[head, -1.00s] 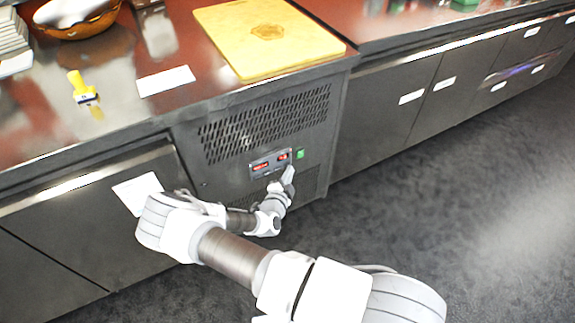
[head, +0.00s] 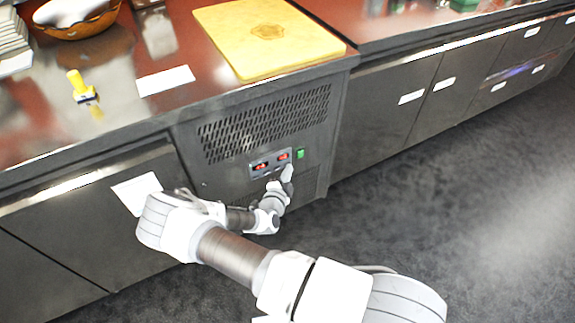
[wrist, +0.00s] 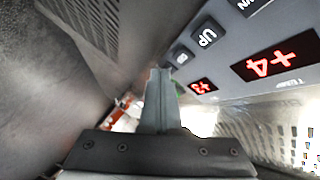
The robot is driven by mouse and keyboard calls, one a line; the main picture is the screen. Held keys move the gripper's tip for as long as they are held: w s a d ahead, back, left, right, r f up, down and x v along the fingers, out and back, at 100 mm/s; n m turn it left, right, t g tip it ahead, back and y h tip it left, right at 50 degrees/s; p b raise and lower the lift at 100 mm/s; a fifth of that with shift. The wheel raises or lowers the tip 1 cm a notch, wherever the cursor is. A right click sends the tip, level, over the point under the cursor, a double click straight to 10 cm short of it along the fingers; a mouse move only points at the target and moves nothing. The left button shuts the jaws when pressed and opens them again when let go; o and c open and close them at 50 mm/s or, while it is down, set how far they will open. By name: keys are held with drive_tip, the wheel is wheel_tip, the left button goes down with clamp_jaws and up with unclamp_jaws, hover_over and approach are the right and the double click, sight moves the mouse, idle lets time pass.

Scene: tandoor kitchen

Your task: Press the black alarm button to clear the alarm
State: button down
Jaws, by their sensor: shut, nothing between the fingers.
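The control panel (head: 270,163) is on the front of the dark refrigerated counter, with two red readouts. In the wrist view the panel (wrist: 228,50) shows black buttons in a row. One small black button (wrist: 180,57), its marking too small to read, lies just beyond my fingertips; it may be the alarm button. In the head view my gripper (head: 288,172) is at the panel's lower right.
A green switch (head: 300,154) sits right of the panel. A vent grille (head: 265,122) is above it. The worktop holds a yellow board (head: 265,35), a white card (head: 166,80) and a yellow-handled tool (head: 80,88). Floor to the right is clear.

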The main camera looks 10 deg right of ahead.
drive_tip(key=shift+s+d+p, duration=0.2)
drive_tip(key=shift+s+p, duration=0.3)
drive_tip(key=shift+s, duration=0.25)
drive_tip(key=shift+s, duration=0.1)
drive_tip(key=s, duration=0.1)
drive_tip(key=s+d+p, duration=0.1)
drive_tip(key=s, duration=0.1)
drive_tip(key=s+p, duration=0.1)
drive_tip(key=shift+s+d, duration=0.25)
drive_tip(key=shift+s, duration=0.05)
idle(0.6)
